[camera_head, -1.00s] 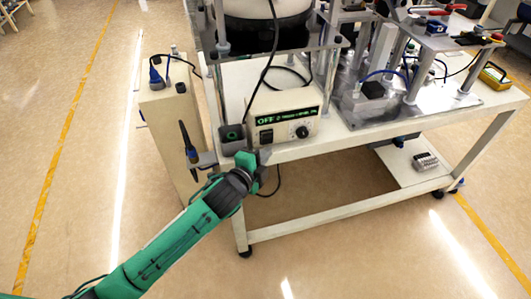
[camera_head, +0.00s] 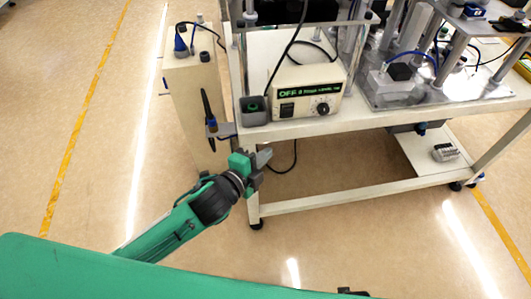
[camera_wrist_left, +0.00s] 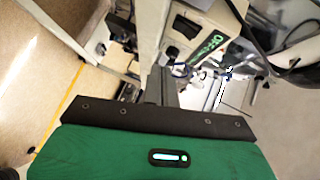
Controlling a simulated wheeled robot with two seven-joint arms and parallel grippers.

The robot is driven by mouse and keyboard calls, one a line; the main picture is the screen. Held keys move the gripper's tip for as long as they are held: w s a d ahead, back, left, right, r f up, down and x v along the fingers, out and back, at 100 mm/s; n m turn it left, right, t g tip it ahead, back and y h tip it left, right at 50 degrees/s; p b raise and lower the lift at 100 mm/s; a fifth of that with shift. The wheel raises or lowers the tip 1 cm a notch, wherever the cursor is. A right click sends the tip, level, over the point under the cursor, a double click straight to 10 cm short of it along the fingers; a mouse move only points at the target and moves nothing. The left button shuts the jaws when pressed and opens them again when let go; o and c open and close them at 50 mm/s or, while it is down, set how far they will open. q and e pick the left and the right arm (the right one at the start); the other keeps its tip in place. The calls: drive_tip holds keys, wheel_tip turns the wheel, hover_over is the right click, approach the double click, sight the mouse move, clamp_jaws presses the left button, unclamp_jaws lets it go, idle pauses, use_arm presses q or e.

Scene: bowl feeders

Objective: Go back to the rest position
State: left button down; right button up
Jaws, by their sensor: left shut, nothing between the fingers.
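My left gripper (camera_head: 262,158) is green and dark grey, with its arm coming in from the lower left in the head view. It is shut and empty. It is in front of the workbench's left end, below the level of the bench top, close to the left front leg. In the left wrist view its dark fingers (camera_wrist_left: 162,86) are together, with the control box behind them. A green part of my own body fills the bottom of the head view. My right gripper does not show.
The white workbench (camera_head: 420,118) carries a control box (camera_head: 306,93) with a green "OFF" display and metal fixtures. A beige cabinet (camera_head: 190,85) with a blue-plugged cable stands to its left. A lower shelf (camera_head: 425,158) holds a small grey block. The floor at left is clear.

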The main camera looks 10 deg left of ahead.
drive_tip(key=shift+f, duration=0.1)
